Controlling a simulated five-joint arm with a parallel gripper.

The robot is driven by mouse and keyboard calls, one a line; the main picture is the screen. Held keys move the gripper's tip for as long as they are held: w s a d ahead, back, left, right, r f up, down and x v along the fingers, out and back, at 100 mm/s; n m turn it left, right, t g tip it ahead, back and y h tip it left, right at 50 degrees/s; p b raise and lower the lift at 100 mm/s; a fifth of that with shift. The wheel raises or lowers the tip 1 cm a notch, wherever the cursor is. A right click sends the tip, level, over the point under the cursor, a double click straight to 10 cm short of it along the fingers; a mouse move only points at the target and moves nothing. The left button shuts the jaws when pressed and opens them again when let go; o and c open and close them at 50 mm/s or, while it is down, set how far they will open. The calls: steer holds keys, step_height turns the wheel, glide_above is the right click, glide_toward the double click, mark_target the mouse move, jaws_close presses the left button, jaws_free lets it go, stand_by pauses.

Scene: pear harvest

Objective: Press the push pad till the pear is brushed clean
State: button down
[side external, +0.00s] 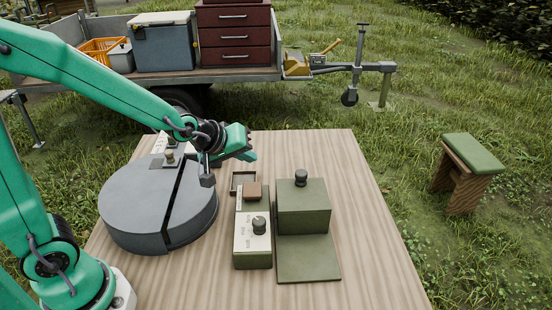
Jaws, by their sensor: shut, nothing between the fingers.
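No pear shows for certain in this view. A brown block (252,191) sits at the far end of a narrow olive box with a pale labelled top (253,243); it may be the push pad, but I cannot tell for sure. A black knob (259,226) stands on the pale top. My gripper (251,156), teal, is shut and empty. It appears above the table's far part, beyond the brown block, apart from it. A round grey drum (130,205) with a dark slot stands to the left, partly under my arm.
An olive block with a black knob (302,205) stands on a flat olive plate (308,262) to the right. A small dark tray (237,180) lies behind the brown block. The wooden table (372,255) is clear at right. A loaded trailer (240,73) stands behind.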

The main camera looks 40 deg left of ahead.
mark_target(255, 188)
steer(key=shift+f, duration=3.45)
steer(key=shift+f, duration=1.15)
stand_by(0.7)
steer(key=shift+r, duration=0.1)
stand_by(0.4)
steer(key=shift+r, duration=1.05)
steer(key=shift+r, duration=0.1)
steer(key=shift+r, duration=2.4)
